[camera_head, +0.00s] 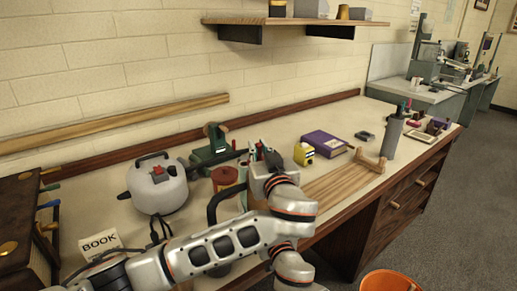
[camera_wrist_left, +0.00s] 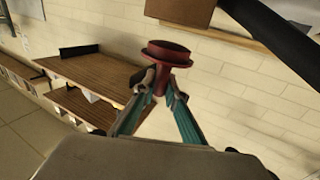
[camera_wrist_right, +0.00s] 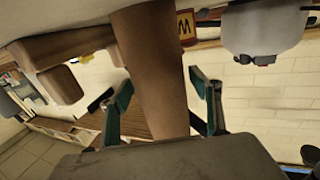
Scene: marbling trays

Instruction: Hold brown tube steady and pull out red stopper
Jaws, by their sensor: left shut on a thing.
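The red stopper (camera_wrist_left: 166,55) has a wide flange and a narrow end. My left gripper (camera_wrist_left: 158,95) is shut on its narrow end, and the wall shows behind it. In the head view my left gripper (camera_head: 263,155) is small above the bench, with a bit of red at its tips. The brown tube (camera_wrist_right: 152,65) fills the middle of the right wrist view, between the fingers of my right gripper (camera_wrist_right: 160,108). Those fingers look open, with slight gaps beside the tube. I cannot make out the tube or my right gripper in the head view.
An orange bucket (camera_head: 390,281) is on the floor.

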